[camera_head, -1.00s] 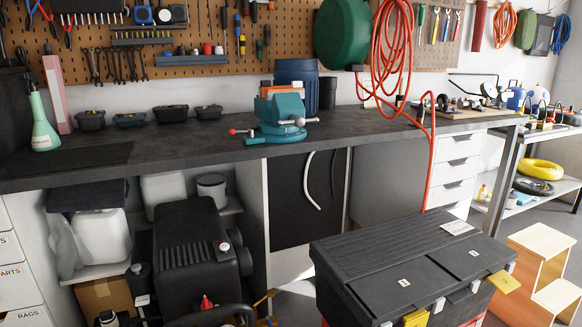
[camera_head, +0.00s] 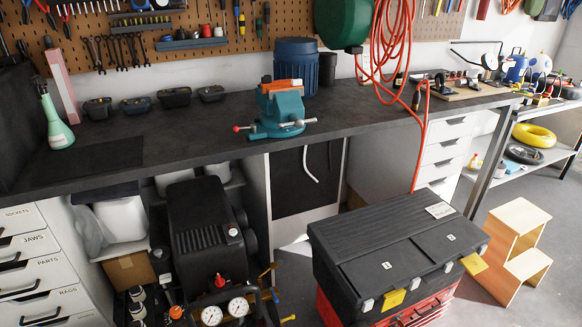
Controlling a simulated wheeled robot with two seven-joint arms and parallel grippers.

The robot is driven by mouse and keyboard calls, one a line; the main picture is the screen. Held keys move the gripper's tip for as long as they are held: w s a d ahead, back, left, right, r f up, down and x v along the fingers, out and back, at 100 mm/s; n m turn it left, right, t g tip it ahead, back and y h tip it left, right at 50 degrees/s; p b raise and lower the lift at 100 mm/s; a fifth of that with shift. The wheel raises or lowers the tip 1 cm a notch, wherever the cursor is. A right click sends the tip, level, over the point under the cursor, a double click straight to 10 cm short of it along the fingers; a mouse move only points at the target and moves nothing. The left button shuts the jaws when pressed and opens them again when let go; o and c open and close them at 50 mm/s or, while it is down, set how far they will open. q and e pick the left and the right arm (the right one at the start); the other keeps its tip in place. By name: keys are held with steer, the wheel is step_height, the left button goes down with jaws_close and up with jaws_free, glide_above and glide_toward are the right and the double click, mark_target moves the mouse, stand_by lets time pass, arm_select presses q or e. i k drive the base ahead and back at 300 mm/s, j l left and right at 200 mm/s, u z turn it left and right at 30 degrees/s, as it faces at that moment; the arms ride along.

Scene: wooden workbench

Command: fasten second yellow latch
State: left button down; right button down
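A toolbox with a black lid (camera_head: 360,235) and a red lower body (camera_head: 345,318) stands on the floor at the lower right, its lid down. One yellow latch (camera_head: 394,300) lies against the front edge of the toolbox on its left part. The other yellow latch (camera_head: 474,263) is on the right part of the front and sticks outward from the box like a raised flap. Neither of my grippers shows in the head view.
A dark workbench (camera_head: 200,130) with a teal vise (camera_head: 280,112) runs behind the toolbox. A black compressor with gauges (camera_head: 205,240) stands to its left.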

mark_target(474, 263)
steer(key=l+z, duration=0.2)
steer(key=z, duration=1)
